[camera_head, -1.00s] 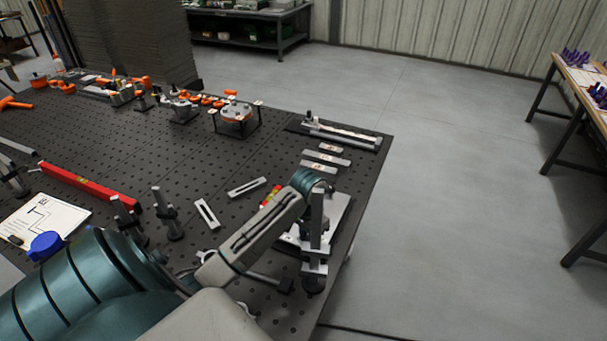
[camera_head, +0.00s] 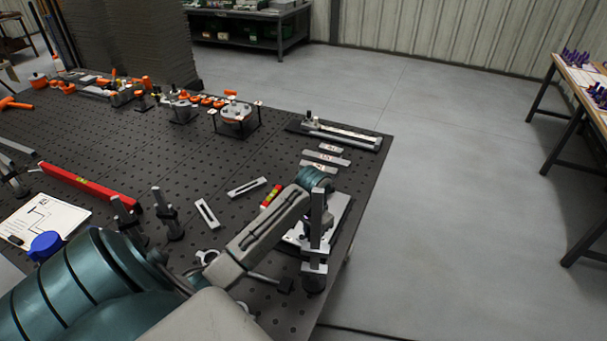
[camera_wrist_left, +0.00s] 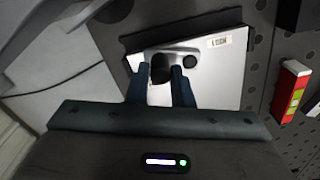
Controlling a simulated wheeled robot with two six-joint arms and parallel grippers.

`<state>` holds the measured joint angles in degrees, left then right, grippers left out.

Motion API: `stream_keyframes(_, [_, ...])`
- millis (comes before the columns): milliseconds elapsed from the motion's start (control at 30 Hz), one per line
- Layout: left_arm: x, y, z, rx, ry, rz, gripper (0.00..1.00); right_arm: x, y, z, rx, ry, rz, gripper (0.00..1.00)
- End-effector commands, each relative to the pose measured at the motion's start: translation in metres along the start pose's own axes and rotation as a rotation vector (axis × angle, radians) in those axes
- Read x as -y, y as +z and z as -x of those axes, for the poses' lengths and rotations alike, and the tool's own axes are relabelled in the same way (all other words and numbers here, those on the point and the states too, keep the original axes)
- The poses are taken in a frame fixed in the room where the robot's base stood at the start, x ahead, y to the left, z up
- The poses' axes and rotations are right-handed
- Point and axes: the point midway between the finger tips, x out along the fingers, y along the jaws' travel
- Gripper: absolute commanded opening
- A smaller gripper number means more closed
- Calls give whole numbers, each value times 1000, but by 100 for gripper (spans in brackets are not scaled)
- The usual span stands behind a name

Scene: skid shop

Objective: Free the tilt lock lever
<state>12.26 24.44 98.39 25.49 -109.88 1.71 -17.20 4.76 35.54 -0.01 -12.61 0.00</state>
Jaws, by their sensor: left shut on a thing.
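A white plate (camera_wrist_left: 212,82) with a small printed label (camera_wrist_left: 220,41) lies on the perforated table in the left wrist view. In the head view the plate (camera_head: 341,212) shows near the table's right edge, partly behind my arm. A grey lever (camera_wrist_left: 172,52) with a dark round knob (camera_wrist_left: 190,62) sits over the plate. My left gripper (camera_wrist_left: 164,84) is at the lever, its two dark blue fingers close together and shut on it. The fingers hide part of the lever. In the head view the fingertips are hidden. My right gripper is not in view.
An upright clamp post (camera_head: 317,230) stands beside the plate. A red and yellow level (camera_wrist_left: 291,90) lies near the plate. Slotted bars (camera_head: 246,187) and a long rail fixture (camera_head: 338,134) lie on the table. Open floor is to the right.

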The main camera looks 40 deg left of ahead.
Motion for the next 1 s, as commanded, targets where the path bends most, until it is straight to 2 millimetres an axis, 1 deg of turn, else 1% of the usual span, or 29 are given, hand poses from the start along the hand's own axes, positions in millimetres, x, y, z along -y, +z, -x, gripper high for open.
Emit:
stream_keyframes(233, [1,-1,1,-2,-2,1,12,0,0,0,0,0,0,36])
stream_keyframes(500, [4,-8,1,-2,-3,1,12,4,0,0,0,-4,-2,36])
stream_keyframes(767, [4,-8,1,-2,-4,1,12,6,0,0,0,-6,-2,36])
stream_keyframes(933, [8,-12,0,-1,-5,3,12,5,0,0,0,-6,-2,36])
stream_keyframes(967, [7,-12,0,0,-5,2,26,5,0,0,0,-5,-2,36])
stream_keyframes(1000, [7,-12,0,0,-5,2,34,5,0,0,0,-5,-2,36])
